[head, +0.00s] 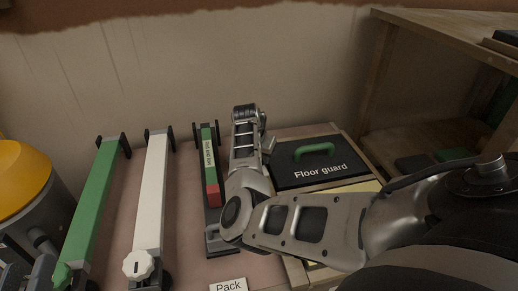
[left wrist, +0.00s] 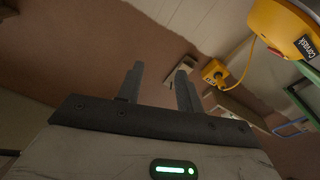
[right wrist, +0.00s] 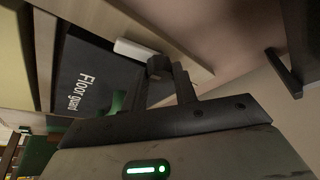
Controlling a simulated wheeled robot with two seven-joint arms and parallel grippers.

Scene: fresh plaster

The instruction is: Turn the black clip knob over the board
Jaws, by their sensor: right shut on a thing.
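My right arm reaches in from the right across the dark board (head: 312,160) lettered "Floor guard", which has a green handle (head: 315,149). In the head view the right gripper's tips are hidden behind my wrist. In the right wrist view my right gripper (right wrist: 172,76) is shut on a small black knob (right wrist: 157,66), just past the board's edge; the lettered board (right wrist: 85,85) lies to its left. Whether the knob lies over the board or beside it I cannot tell. My left gripper (head: 18,264) is low at the left; the left wrist view shows its fingers (left wrist: 158,92) apart and empty.
Left of the board lie a dark rail with a green and red bar (head: 209,160), a white bar (head: 152,190) with a white knob, and a green bar (head: 92,205). A yellow-topped machine (head: 22,178) stands far left. Wooden shelving (head: 440,38) rises at right.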

